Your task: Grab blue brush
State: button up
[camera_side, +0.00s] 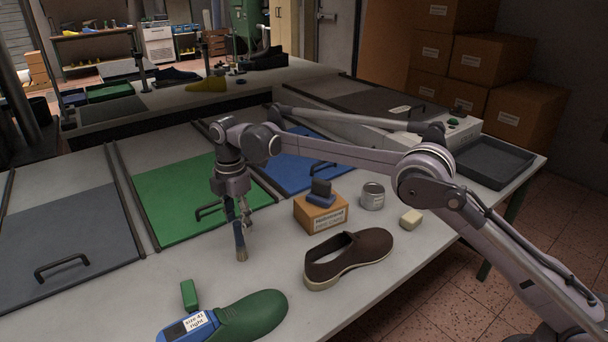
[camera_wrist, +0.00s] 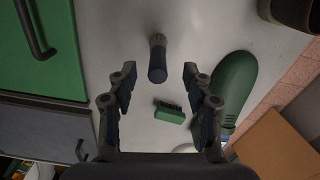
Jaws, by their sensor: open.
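A round brush with a dark blue handle (camera_side: 240,236) and tan bristles is under my gripper (camera_side: 238,212), bristle end toward the side camera. In the wrist view the brush (camera_wrist: 157,62) shows between and beyond the fingertips, with visible gaps on both sides. My gripper (camera_wrist: 160,82) is open, with nothing clasped. Whether the brush stands or lies is unclear. A second blue item with a dark top (camera_side: 320,193), perhaps a block brush, sits on a small cardboard box (camera_side: 320,215).
A green block brush (camera_wrist: 170,112) with dark bristles lies near a green shoe last (camera_wrist: 236,88). A brown shoe (camera_side: 348,258), a tin (camera_side: 372,196) and a pale block (camera_side: 411,219) are on the right. A green panel (camera_side: 180,205) with a handle is at left.

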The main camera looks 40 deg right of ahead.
aim_at(240, 244)
jog(key=shift+w+a+f, duration=0.1)
jog(key=shift+a+f, duration=0.05)
jog(key=shift+f, duration=3)
grip_shut()
